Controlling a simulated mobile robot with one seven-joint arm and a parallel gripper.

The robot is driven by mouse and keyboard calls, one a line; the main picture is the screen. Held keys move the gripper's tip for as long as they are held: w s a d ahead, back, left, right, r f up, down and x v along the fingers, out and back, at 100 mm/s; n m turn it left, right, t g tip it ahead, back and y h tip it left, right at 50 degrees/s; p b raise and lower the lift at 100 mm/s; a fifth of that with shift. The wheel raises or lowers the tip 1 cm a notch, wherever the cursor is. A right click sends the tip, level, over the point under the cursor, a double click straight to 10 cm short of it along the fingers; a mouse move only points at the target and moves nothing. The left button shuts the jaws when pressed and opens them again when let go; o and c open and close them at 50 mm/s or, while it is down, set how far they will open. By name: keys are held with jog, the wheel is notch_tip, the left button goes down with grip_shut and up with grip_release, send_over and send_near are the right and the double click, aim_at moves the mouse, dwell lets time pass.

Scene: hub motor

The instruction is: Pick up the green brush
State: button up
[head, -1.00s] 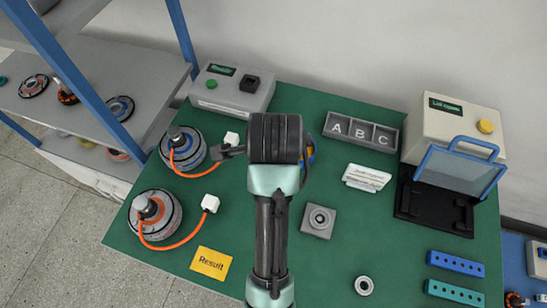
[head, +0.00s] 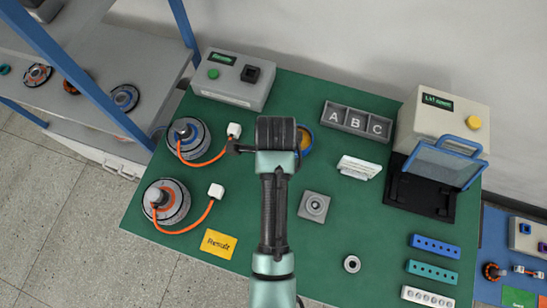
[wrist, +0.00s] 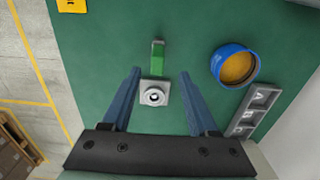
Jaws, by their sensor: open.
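The green brush (wrist: 157,57) lies on the green table top in the wrist view, a narrow bar with a green part and a pale end. My gripper (wrist: 160,73) is open, its two blue fingers spread and empty. In the wrist picture, the brush shows between and just beyond the fingertips, beside a grey block with a round ring (wrist: 154,93). The gripper appears to be above the table, apart from the brush. In the head view my arm covers the brush, and the fingertips are hidden too.
The grey block (head: 314,207) stands right of my arm. A blue round container with orange contents (wrist: 235,66) is near the brush. The lettered tray (head: 357,120), a white card stand (head: 359,167) and a machine with a clear lid (head: 440,118) stand farther right. Two motors with orange cables are left.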

jog(key=shift+s+a+f+p, duration=0.15)
jog(key=shift+f+p, duration=0.4)
jog(key=shift+f, duration=2.2)
grip_shut()
